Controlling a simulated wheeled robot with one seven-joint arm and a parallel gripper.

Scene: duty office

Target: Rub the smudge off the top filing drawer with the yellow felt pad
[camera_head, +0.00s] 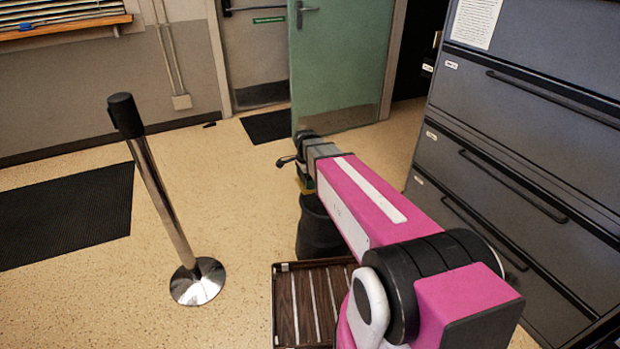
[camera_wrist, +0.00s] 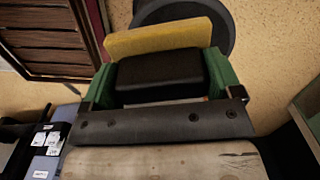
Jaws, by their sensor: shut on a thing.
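My gripper (camera_wrist: 161,72) is shut on the black block that backs the yellow felt pad (camera_wrist: 158,38). A green finger is on each side of the block, and the yellow face points away from the palm. In the head view, my gripper (camera_head: 305,178) is small and partly hidden by my arm, with a little yellow just below it. The grey filing cabinet (camera_head: 500,135) stands at the right, with wide drawers and dark bar handles. The pad is away from the drawer fronts. I cannot make out a smudge on the visible drawers.
A black bin (camera_head: 318,232) stands below my gripper. A slatted brown crate (camera_head: 284,305) is on the floor in front of it. A chrome barrier post (camera_head: 163,200) stands to the left. A green door (camera_head: 340,60) stands at the back. Speckled floor between post and bin is clear.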

